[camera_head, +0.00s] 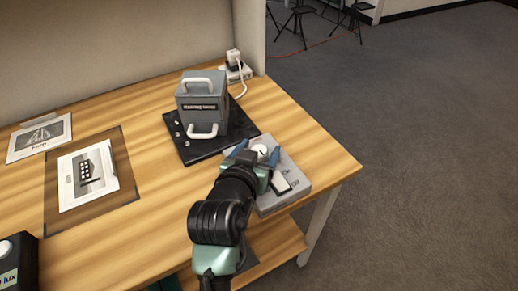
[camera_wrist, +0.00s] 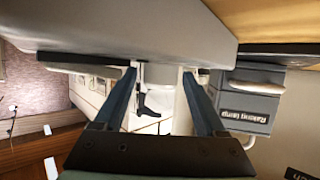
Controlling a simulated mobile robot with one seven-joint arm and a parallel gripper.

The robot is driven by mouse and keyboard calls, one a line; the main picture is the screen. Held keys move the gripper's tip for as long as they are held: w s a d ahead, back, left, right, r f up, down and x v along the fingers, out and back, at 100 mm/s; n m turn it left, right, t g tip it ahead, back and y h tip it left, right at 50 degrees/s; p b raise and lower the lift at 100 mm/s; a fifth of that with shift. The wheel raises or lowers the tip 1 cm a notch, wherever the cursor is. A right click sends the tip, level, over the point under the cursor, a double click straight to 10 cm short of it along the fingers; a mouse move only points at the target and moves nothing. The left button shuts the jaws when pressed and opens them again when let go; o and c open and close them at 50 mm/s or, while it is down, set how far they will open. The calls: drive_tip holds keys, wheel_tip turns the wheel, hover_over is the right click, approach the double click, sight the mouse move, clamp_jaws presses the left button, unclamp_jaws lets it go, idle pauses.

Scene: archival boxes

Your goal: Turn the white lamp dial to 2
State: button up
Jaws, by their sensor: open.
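The white dial (camera_head: 261,149) is on top of a grey control box (camera_head: 295,170) near the table's right edge. My gripper (camera_head: 257,152) is at the dial, with its blue fingers open on either side of it. In the wrist view, a pale round part of the dial (camera_wrist: 160,75) shows between the two fingertips (camera_wrist: 158,74). I cannot tell whether either finger touches it. The grey box body also fills the top of the wrist view (camera_wrist: 130,25). The dial's pointer and numbers cannot be read, and my gripper hides part of the box.
A grey lamp box with white handles (camera_head: 203,103) stands on a black mat (camera_head: 188,150) just behind. Printed sheets (camera_head: 88,177) (camera_head: 40,137) lie at left. A black box (camera_head: 18,270) is at lower left. A power strip (camera_head: 236,70) is at the back corner.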

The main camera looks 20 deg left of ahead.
clamp_jaws()
idle(0.3)
drive_tip(key=shift+d+r+n+y+p, duration=0.1)
drive_tip(key=shift+n+y+p, duration=0.25)
drive_tip(key=shift+p, duration=0.4)
drive_tip(key=shift+r+n+y+p, duration=0.1)
drive_tip(key=shift+n+y+p, duration=0.3)
drive_tip(key=shift+p, duration=0.5)
drive_tip(key=shift+n+g+y+p, duration=0.6)
drive_tip(key=shift+n+y+p, duration=0.25)
drive_tip(key=shift+y+p, duration=0.25)
drive_tip(key=shift+f+n+g+y+b, duration=0.15)
drive_tip(key=shift+n+g+y, duration=0.05)
drive_tip(key=shift+n+y, duration=0.35)
drive_tip(key=shift+f+n+g+y+b, duration=0.1)
drive_tip(key=shift+n+g+y+b, duration=0.1)
drive_tip(key=shift+n+y, duration=0.3)
drive_tip(key=shift+n+g+y+b, duration=0.9)
drive_tip(key=shift+n+g+y, duration=0.1)
drive_tip(key=shift+n+y, duration=0.25)
